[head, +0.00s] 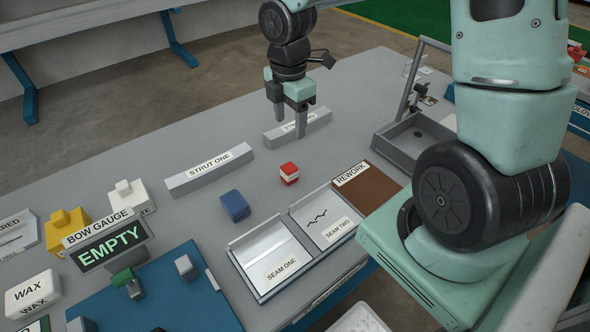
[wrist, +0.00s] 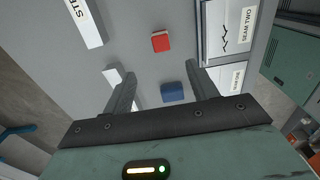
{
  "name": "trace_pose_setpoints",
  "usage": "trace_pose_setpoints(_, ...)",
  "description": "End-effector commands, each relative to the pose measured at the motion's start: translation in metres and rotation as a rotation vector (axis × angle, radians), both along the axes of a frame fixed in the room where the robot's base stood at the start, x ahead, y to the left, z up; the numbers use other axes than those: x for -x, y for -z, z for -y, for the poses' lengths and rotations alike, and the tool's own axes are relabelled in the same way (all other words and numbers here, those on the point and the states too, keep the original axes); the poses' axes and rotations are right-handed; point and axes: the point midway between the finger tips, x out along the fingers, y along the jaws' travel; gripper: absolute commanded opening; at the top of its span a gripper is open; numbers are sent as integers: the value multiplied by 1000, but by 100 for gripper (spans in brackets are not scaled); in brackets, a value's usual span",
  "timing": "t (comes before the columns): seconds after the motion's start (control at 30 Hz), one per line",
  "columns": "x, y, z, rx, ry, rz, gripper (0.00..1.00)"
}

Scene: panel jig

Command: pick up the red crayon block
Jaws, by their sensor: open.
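The red crayon block (head: 289,173) is small, with a white band, and stands on the grey table by itself. In the wrist view the red crayon block (wrist: 160,42) lies ahead of the fingertips, nearly centred. My gripper (head: 288,105) is open and empty, held above the table beyond the block, in front of a labelled strut. In the wrist view my gripper (wrist: 163,70) has its fingers spread, with a blue block (wrist: 172,93) showing between them, below on the table.
The blue block (head: 235,206) stands left of the red one. The SEAM ONE and SEAM TWO tray (head: 256,291) and the brown REWORK pad (head: 366,186) are nearer me. STRUT ONE (head: 209,170) lies to the left. Table around the red block is clear.

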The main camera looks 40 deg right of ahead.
Motion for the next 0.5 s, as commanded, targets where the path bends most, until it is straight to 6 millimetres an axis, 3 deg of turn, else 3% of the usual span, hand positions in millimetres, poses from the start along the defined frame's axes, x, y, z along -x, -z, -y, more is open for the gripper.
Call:
trace_pose_setpoints(0.3, 2, 70, -2, -1, -1, -6, 58)
trace_pose_setpoints(0.5, 1, 98, -2, 0, 1, -4, 58)
